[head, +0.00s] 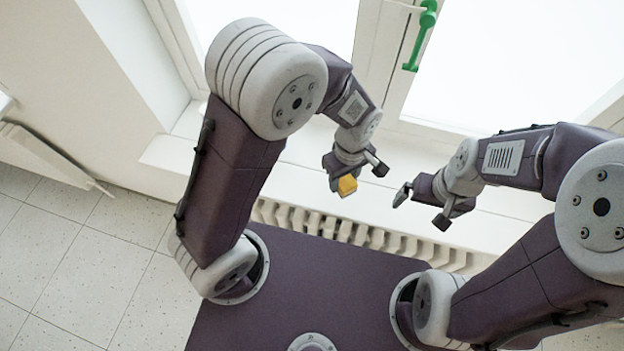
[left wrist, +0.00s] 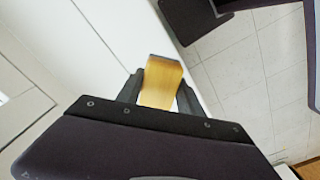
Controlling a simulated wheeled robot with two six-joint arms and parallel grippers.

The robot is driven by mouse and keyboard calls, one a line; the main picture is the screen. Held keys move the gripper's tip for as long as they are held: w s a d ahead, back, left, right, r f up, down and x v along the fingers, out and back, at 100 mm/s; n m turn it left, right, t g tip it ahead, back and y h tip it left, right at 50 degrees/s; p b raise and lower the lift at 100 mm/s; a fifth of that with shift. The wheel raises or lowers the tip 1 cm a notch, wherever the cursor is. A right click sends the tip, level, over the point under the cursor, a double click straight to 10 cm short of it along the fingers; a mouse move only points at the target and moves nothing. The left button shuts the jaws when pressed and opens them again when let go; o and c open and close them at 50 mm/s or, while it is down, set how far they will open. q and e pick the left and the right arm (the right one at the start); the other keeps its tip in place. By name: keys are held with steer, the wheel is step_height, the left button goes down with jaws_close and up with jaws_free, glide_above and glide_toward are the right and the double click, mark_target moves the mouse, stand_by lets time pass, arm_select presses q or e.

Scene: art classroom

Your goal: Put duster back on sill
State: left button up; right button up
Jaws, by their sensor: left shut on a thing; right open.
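The duster (head: 347,185) shows as a small yellow block at my left gripper (head: 355,172) in the head view. In the left wrist view the duster (left wrist: 160,83) is a tan-yellow block between the two dark fingers of my left gripper (left wrist: 161,92), which is shut on it. The white window sill (head: 300,182) runs below the window, and the left gripper with the duster appears over it in the head view. I cannot tell whether the duster touches the sill. My right gripper (head: 422,208) is open and empty, to the right of the left one.
A ribbed radiator (head: 350,230) lies below the sill. A green window handle (head: 421,35) is on the frame above. A white wall (head: 60,70) borders the sill at left. Speckled floor tiles (head: 95,265) are clear at lower left.

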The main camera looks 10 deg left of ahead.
arm_select(q)
steer(key=p, duration=0.2)
glide_above(312, 184)
step_height(312, 184, down, 6)
steer(key=shift+a, duration=0.15)
step_height(312, 184, down, 4)
steer(key=shift+r+p, duration=0.15)
steer(key=shift+p, duration=0.35)
steer(key=o, duration=1.2)
